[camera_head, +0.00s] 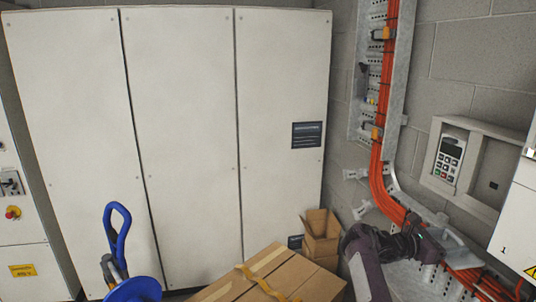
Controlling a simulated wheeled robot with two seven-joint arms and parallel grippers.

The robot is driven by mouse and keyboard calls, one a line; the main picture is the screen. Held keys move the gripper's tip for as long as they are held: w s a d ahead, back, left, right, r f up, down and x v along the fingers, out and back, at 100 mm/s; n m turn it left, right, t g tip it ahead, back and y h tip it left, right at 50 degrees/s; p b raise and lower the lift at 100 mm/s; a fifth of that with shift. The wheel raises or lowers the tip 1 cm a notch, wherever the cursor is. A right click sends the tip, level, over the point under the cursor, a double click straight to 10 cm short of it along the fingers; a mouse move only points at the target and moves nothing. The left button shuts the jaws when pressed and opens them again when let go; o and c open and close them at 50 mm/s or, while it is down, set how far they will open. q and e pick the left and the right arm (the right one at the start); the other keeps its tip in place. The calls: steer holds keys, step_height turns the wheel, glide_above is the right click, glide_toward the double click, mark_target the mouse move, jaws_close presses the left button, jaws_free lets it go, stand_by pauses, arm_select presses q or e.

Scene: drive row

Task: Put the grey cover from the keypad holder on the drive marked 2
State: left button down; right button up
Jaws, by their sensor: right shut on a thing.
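The keypad holder (474,168) is a light grey wall box at the right. A keypad (449,160) with a small screen sits in its left part; its right part shows a bare recess. My right gripper (431,238) is below the holder, in front of the cable run, and shut on a light grey piece (455,246), which looks like the grey cover. The fingers partly hide it. A white drive marked 1 (508,238) is cut off by the right edge. No drive marked 2 shows. My left gripper is not in view.
Orange cables (377,175) run down a metal tray beside the holder. White cabinets (180,150) fill the left and middle. A taped carton (285,280), a small open box (321,232) and a blue handle (117,228) stand low in front.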

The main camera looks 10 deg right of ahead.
steer(key=shift+s+d+f, duration=0.2)
steer(key=shift+d+f, duration=0.2)
steer(key=shift+f, duration=0.1)
steer(key=shift+w+f+n+t, duration=0.25)
steer(key=shift+w+n+t, duration=0.5)
steer(key=shift+t, duration=0.25)
steer(key=w+a+f+n+t+y, duration=0.2)
steer(key=w+f+n+t, duration=0.1)
steer(key=w+n+t, duration=0.45)
steer(key=a+f+n+t+y, duration=0.1)
steer(key=a+f+t, duration=0.2)
steer(key=a, duration=0.6)
steer(key=a+f+n+t+y, duration=0.1)
steer(key=a+f+t+y, duration=0.15)
steer(key=a, duration=0.65)
steer(key=s+a+r+n+t+y, duration=0.1)
steer(key=s+a+n+t+y, duration=0.1)
steer(key=s+a, duration=0.7)
steer(key=s+a+r+n+t+y, duration=0.15)
steer(key=s+a, duration=0.25)
steer(key=a, duration=0.8)
steer(key=s+a+r, duration=0.2)
steer(key=s+r, duration=0.2)
steer(key=s, duration=0.3)
step_height(320, 180, down, 11)
steer(key=b, duration=1.1)
